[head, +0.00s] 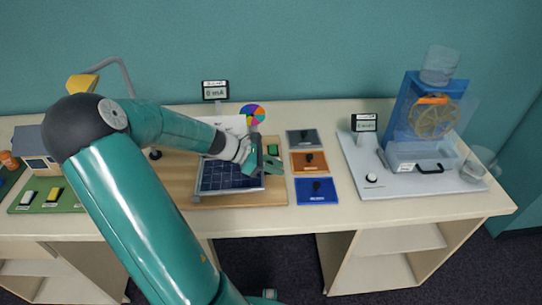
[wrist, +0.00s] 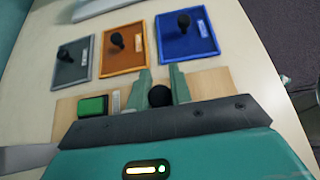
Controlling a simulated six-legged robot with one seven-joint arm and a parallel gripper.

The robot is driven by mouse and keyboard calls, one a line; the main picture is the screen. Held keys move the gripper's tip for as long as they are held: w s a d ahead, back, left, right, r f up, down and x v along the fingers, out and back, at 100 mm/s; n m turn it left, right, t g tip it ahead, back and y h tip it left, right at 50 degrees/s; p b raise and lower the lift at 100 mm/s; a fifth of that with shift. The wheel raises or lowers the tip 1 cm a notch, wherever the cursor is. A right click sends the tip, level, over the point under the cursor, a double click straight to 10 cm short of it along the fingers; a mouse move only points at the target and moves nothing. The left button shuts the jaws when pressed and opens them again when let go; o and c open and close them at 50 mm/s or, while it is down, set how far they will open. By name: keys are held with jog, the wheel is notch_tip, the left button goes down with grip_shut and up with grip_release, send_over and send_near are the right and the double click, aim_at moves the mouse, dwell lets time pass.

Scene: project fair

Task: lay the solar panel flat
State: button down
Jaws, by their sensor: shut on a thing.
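The solar panel (head: 222,180) is a dark blue gridded plate in a pale frame, on a wooden board (head: 275,196) in the middle of the table. It looks tilted, though my arm covers its upper part and the exact angle is hard to tell. My gripper (head: 268,164) is at the panel's right side. In the wrist view my gripper (wrist: 161,82) has its two green fingers closed around a round black knob (wrist: 160,96). How the knob joins the panel is hidden. A green block (wrist: 92,105) sits on the board beside the fingers.
Grey (head: 302,138), orange (head: 308,161) and blue (head: 316,190) plates with black knobs lie right of the board. A small display (head: 215,90) and colour wheel (head: 252,115) stand behind. A water-wheel model (head: 432,115) stands far right, a model house (head: 36,150) left.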

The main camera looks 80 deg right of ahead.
jog(key=shift+f+t, duration=0.5)
jog(key=shift+f, duration=0.55)
jog(key=c, duration=1.3)
grip_release()
jog(key=shift+f, duration=0.1)
jog(key=shift+r, duration=0.2)
jog(key=v, duration=1.3)
jog(key=shift+w+r, duration=0.2)
jog(key=shift+w, duration=0.05)
